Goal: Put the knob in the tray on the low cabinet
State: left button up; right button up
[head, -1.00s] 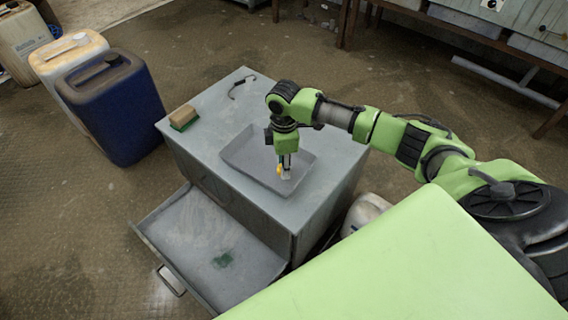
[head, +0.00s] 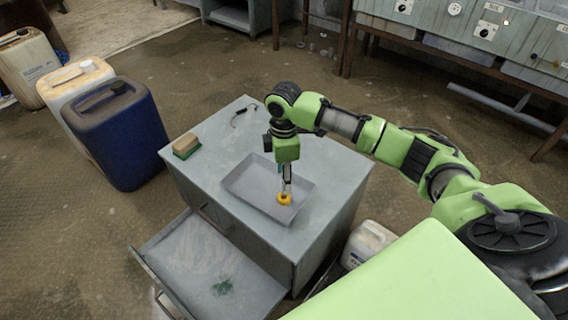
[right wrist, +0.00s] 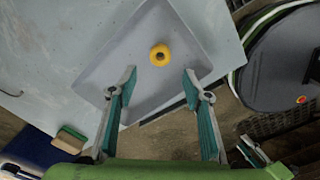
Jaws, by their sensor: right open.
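The yellow knob (head: 284,199) lies in the grey tray (head: 243,192) on top of the low cabinet (head: 205,171). In the right wrist view the knob (right wrist: 160,55) rests on the tray floor (right wrist: 128,66), apart from both fingers. My right gripper (head: 286,190) points down over the tray, right by the knob in the head view. In the right wrist view my right gripper (right wrist: 158,82) is open and empty, its fingers spread wide.
The cabinet's drawer (head: 200,262) stands open at the front. A brush (head: 186,146) and a small dark hooked item (head: 244,114) lie on the cabinet top. A blue canister (head: 116,135) stands left of it, and a white jug (head: 368,243) stands on its right.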

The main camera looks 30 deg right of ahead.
pick_arm(q)
jog(key=shift+s+f, duration=0.15)
jog(key=shift+f, duration=1.45)
pick_arm(e)
jog(key=shift+r, duration=1.8)
